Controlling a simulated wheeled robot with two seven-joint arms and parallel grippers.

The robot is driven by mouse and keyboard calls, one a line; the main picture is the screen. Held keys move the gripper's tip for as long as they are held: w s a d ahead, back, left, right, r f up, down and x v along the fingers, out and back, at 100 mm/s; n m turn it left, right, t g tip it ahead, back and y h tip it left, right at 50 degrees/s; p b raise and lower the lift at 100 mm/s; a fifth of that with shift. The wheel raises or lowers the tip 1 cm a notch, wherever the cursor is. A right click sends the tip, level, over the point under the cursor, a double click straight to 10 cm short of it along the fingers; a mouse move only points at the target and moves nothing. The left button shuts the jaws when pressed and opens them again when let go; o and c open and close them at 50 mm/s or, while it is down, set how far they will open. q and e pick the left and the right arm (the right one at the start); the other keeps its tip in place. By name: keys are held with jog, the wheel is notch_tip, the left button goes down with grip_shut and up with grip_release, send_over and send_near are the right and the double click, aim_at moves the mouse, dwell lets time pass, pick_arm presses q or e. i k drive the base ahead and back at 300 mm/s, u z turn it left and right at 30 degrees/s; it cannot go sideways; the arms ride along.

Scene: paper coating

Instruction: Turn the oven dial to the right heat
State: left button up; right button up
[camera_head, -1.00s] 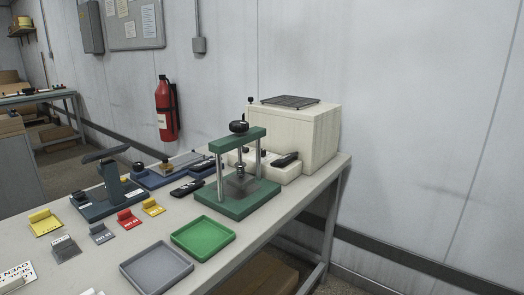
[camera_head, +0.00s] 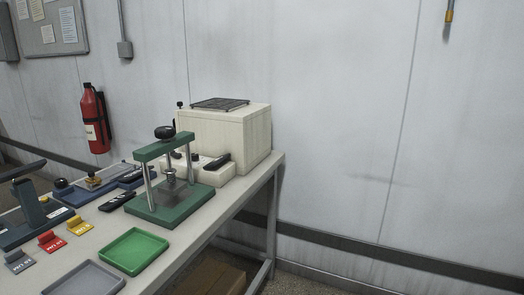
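A cream box-shaped oven (camera_head: 228,135) with a dark grate on top stands at the far right end of the workbench. A low cream panel (camera_head: 206,176) sits at its front, with small dark knobs (camera_head: 195,157) and a black handle-like piece (camera_head: 217,162) on it. Which knob is the heat dial, and any markings, are too small to tell. The green press partly hides the panel's left side. Neither of my grippers is in view.
A green press (camera_head: 170,206) stands in front of the oven. A green tray (camera_head: 134,250) and a grey tray (camera_head: 88,279) lie nearer. Red (camera_head: 51,241) and yellow (camera_head: 78,225) labelled holders sit at left. Right of the bench is open floor before the wall.

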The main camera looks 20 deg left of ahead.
aim_at(195, 156)
jog(key=z, duration=0.4)
jog(key=i, duration=2.65)
jog(key=u, duration=3.8)
